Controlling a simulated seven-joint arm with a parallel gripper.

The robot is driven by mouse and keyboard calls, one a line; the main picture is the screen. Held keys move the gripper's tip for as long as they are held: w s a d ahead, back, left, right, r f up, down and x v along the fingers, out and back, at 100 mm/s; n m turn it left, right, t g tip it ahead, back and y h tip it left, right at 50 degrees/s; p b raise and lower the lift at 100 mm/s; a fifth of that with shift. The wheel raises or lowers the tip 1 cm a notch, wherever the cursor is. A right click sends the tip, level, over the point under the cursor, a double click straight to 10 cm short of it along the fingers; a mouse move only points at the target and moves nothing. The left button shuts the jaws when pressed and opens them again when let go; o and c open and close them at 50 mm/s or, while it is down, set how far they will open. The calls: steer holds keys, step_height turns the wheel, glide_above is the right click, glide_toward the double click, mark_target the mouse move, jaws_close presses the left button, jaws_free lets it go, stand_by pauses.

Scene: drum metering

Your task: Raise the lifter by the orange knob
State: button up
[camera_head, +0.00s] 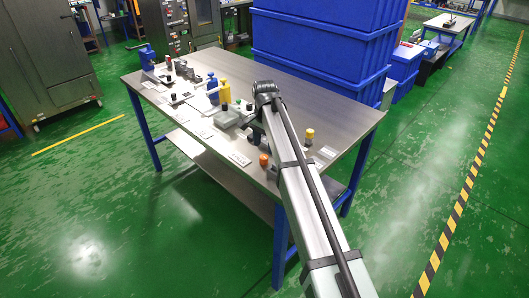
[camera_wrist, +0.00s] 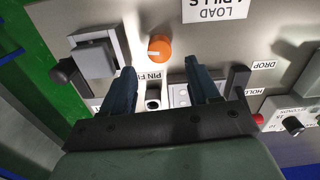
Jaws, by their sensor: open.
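The orange knob (camera_wrist: 159,47) is a round cap in the upper middle of the wrist view, just beyond the fingertips. My gripper (camera_wrist: 158,68) is open, with one dark finger on each side below the knob and nothing between them. The fingers look apart from the knob; the height gap is hard to judge. In the head view a small orange cap (camera_head: 263,160) near the table's front edge looks like the same knob. My gripper is mostly hidden behind my arm there. I cannot tell which part is the lifter.
A grey block (camera_wrist: 97,58) and a black knob (camera_wrist: 64,73) sit left of the orange knob. A round dark-holed fitting (camera_wrist: 153,97) lies between the fingers. A dark upright part (camera_wrist: 238,82) is close to the right finger. Several devices crowd the table (camera_head: 340,108); its right part is clearer.

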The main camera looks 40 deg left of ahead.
mark_target(265, 156)
step_height(265, 156, up, 8)
stand_by(0.4)
stand_by(0.4)
